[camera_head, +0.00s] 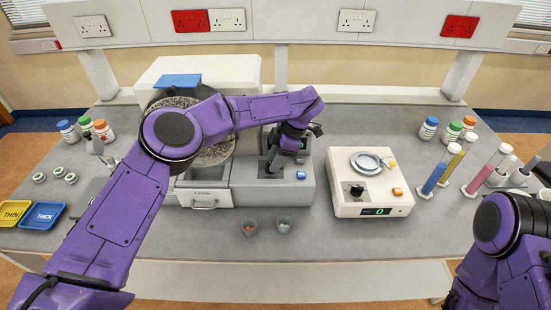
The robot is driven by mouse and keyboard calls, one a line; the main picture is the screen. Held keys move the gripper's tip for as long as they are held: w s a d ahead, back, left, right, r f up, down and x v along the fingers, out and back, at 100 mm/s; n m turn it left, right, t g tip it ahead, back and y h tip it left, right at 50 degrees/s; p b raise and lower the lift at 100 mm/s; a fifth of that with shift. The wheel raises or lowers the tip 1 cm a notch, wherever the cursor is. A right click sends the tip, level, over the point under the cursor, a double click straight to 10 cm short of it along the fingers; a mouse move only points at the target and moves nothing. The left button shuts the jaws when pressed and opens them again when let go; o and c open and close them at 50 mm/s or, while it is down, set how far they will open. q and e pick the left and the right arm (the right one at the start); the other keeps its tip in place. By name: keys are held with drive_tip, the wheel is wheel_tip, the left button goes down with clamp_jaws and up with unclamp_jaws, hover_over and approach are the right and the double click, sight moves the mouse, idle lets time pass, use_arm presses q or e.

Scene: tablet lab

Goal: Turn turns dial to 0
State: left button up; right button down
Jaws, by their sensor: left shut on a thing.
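My left gripper (271,170) reaches down over the front of the grey machine (245,188) in the middle of the bench. Its jaws are shut on a small dark dial on the machine's top. The gripper mostly hides the dial, so its pointer and setting cannot be read. A small dark display with green digits beside it is partly hidden by my wrist and too small to read. My right arm shows at the lower right. A dark part at the right edge may be its gripper, but its jaws are unclear.
A white instrument (370,182) with its own black knob and a display reading 0 stands to the right. Two small cups (284,224) stand in front. Yellow and blue trays (42,215) lie at left. Bottles and coloured tubes (435,178) stand at right.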

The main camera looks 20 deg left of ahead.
use_arm(q)
drive_tip(key=shift+f, duration=0.15)
idle(0.4)
drive_tip(key=o, duration=0.9)
drive_tip(key=shift+c, duration=0.2)
drive_tip(key=shift+o, duration=0.9)
drive_tip(key=shift+a, duration=0.1)
